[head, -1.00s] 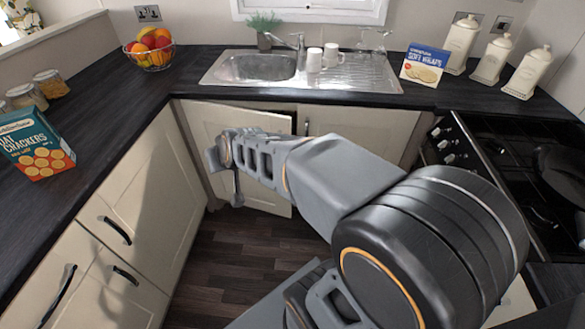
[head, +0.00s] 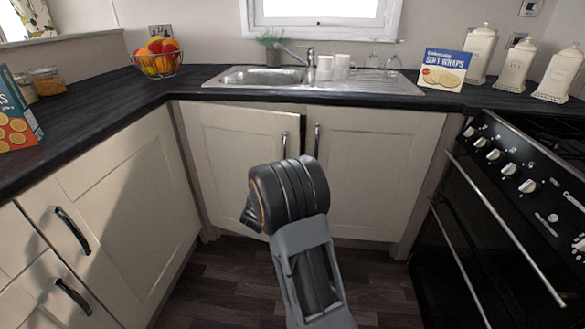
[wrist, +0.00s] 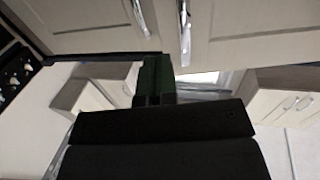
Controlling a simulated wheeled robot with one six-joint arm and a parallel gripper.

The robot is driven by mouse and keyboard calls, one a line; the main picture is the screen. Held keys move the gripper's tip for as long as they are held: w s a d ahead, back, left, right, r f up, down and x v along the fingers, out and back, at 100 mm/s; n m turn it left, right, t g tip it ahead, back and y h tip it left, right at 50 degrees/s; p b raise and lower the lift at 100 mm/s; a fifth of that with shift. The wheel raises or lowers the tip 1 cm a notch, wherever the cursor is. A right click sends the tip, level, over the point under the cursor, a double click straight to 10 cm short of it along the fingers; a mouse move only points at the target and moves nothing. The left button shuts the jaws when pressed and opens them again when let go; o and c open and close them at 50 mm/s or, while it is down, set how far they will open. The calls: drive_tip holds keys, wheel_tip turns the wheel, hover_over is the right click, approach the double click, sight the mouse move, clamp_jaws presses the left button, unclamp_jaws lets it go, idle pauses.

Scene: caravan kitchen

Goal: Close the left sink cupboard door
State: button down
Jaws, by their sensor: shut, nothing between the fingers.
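The left sink cupboard door (head: 232,150) is a cream panel under the sink, with a metal handle (head: 285,146) near its right edge. It stands slightly ajar, with a narrow dark gap along its right edge. The right sink door (head: 375,170) looks shut. My arm rises in front of the doors in the head view and hides the lower right of the left door; my gripper is hidden there. In the wrist view my gripper (wrist: 154,65) has its dark green fingers together and empty, near the doors and their two handles.
The dark worktop (head: 330,97) runs above the doors, with the sink (head: 262,77) set in it. Cream drawers and cupboards (head: 115,205) stand close on the left, the black oven (head: 490,220) on the right. Dark floor shows between them.

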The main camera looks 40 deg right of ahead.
drive_tip(key=b+x, duration=0.3)
drive_tip(key=x, duration=0.9)
drive_tip(key=shift+w+d, duration=0.15)
drive_tip(key=shift+d, duration=0.05)
drive_tip(key=shift+w, duration=0.1)
